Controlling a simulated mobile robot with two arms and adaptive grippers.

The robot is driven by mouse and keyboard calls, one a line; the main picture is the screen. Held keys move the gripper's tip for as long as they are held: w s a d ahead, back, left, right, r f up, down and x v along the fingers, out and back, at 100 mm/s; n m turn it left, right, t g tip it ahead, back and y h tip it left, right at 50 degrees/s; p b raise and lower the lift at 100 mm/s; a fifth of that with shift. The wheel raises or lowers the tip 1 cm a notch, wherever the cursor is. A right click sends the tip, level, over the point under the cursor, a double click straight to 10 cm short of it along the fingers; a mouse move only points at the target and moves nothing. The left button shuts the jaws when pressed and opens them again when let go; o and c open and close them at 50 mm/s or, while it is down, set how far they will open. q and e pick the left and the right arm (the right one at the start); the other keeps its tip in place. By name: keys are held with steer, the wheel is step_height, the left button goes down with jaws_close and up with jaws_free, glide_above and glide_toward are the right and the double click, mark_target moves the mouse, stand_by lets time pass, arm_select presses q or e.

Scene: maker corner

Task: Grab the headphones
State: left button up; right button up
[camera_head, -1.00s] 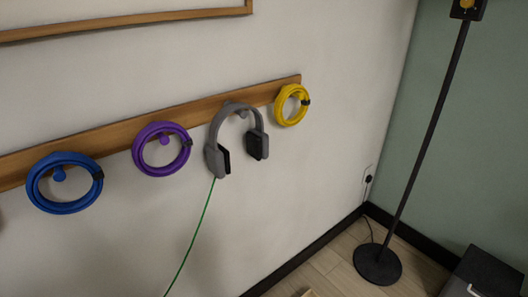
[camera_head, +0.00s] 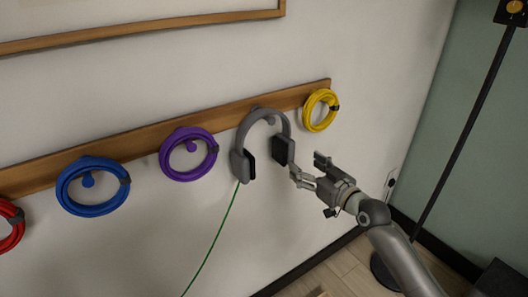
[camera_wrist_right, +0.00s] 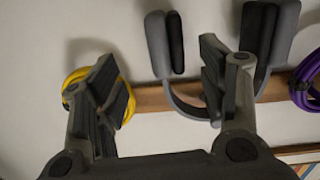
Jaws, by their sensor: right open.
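The grey headphones (camera_head: 264,119) hang from a peg on the wooden wall rail, with dark ear pads and a green cable running down from the left ear cup. My right gripper (camera_head: 306,168) is open and empty, just right of and slightly below the right ear cup. In the right wrist view the headphones (camera_wrist_right: 187,108) appear upside down beyond the fingers. One finger of the right gripper (camera_wrist_right: 155,85) overlaps the space between the two ear cups in that view; I cannot tell whether it touches them. My left gripper is not in view.
Coiled cables hang on the same wooden rail (camera_head: 140,141): yellow (camera_head: 309,107) to the right of the headphones, purple (camera_head: 164,154), blue (camera_head: 63,184) and red (camera_head: 19,232) to the left. A black lamp pole (camera_head: 466,125) stands at the right.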

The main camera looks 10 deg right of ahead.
mark_target(294, 144)
steer(key=shift+n+y, duration=0.4)
steer(key=shift+y, duration=0.1)
steer(key=w+a+r, duration=0.2)
steer(key=r, duration=0.1)
steer(key=w+a+r+p, duration=0.1)
steer(key=w+r, duration=0.1)
steer(key=shift+w+r, duration=0.1)
steer(key=shift+d+x, duration=0.2)
steer(key=shift+x, duration=1.25)
steer(key=shift+d+x, duration=0.15)
steer(key=shift+x, duration=1.3)
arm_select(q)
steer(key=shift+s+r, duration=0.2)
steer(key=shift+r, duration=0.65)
arm_select(e)
steer(key=shift+w, duration=0.15)
steer(key=c, duration=1.1)
steer(key=shift+c, duration=0.7)
arm_select(q)
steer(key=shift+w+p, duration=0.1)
steer(key=shift+p, duration=0.2)
